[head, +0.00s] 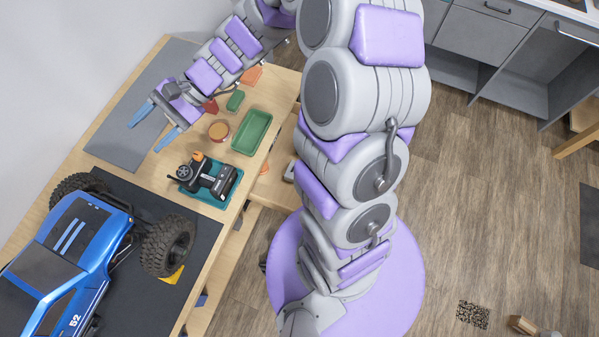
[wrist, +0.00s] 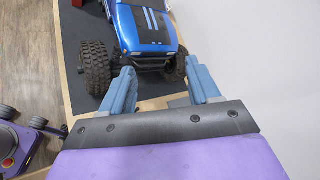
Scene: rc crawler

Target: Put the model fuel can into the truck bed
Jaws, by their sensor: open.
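The blue truck (head: 70,235) stands on a dark mat at the lower left of the head view, its striped hood towards my gripper. Its rear is cut off by the frame edge, and I cannot make out the bed. In the wrist view the truck's front (wrist: 147,30) shows beyond the fingers. A small red item (head: 211,106) beside my gripper may be the fuel can; I cannot tell.
A green tray (head: 252,132), a round orange-topped jar (head: 218,130) and a small green item (head: 236,100) lie right of my gripper. A black controller (head: 207,178) sits on a teal tray. The grey mat (head: 130,125) looks clear.

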